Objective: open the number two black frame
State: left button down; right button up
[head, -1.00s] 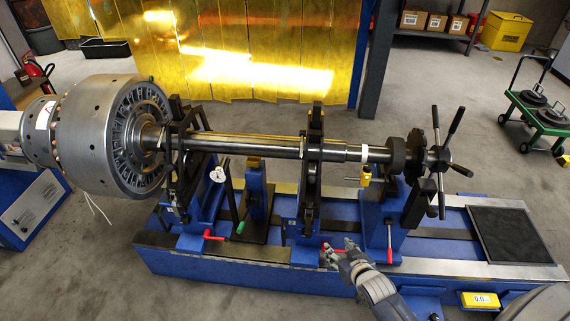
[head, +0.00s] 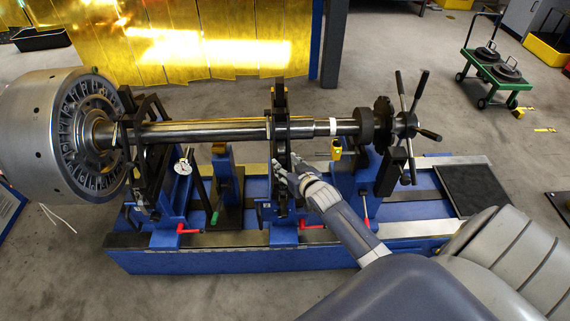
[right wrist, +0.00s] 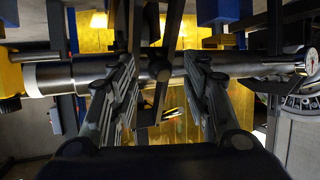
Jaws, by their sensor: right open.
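Two black frames stand around the long steel shaft (head: 205,131); I see no numbers on them. One black frame (head: 280,100) is at mid-shaft, the other black frame (head: 133,125) is near the big rotor. The mid-shaft frame looks closed around the shaft. My right gripper (head: 284,176) is at the front of the mid-shaft frame, just below shaft height. In the right wrist view the gripper (right wrist: 160,88) is open, its fingers on either side of a dark bar of the frame (right wrist: 163,40). Contact cannot be told. My left gripper is out of view.
The big rotor (head: 30,130) is at the left. A black handwheel (head: 404,124) is at the shaft's right end. Red-handled levers (head: 188,229) line the front of the blue base (head: 225,262). A yellow device (head: 336,149) hangs by the shaft. A green cart (head: 495,78) stands far right.

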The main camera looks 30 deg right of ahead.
jog(key=shift+x, duration=0.95)
grip_shut()
